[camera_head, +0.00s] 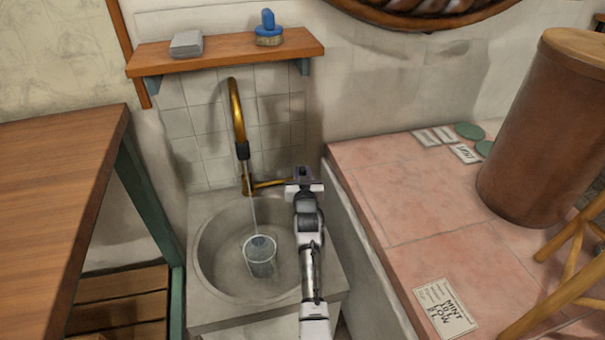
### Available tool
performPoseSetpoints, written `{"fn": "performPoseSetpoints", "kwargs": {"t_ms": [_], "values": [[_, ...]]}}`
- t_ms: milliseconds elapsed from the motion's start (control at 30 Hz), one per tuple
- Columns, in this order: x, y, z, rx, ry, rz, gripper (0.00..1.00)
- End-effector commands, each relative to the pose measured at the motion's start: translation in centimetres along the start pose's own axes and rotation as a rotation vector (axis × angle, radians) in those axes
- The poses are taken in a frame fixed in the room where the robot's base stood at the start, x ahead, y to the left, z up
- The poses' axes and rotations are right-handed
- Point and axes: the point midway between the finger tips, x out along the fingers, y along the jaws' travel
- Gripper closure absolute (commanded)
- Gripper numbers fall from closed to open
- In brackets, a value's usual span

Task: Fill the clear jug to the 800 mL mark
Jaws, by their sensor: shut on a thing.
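The clear jug (261,258) stands in the round basin of the stone sink (213,262). A thin stream of water (255,214) falls from the brass tap (236,103) into the jug. The water level and any marks on the jug are too small to read. The tap's brass lever (270,183) reaches right from the tap's base. My gripper (299,184) is shut on the lever's right end, above and right of the jug; its fingertips are hard to make out.
A wooden shelf (220,54) above the sink holds a grey block (187,44) and a blue-handled brush (268,30). A wooden table (55,170) stands left. A pink tiled counter (400,205) at right bears a large brown cylinder (540,130) and cards.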

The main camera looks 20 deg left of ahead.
Motion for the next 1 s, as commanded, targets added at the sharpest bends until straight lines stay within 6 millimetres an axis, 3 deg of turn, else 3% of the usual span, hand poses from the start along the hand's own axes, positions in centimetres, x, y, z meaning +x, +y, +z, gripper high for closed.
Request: {"fn": "performPoseSetpoints", "kwargs": {"t_ms": [200,667,700,800,867,1000], "values": [[0.55,-0.14,-0.71,-0.013,-0.058,0.000,1.00],[1.00,-0.18,-0.18,-0.027,-0.129,0.003,1.00],[1.00,-0.18,-0.19,-0.027,-0.129,0.003,0.76],[1.00,-0.18,-0.19,-0.027,-0.129,0.003,0.63],[0.98,-0.18,-0.16,-0.026,-0.129,0.003,0.57],[0.96,-0.18,-0.11,-0.026,-0.129,0.003,0.57]]}}
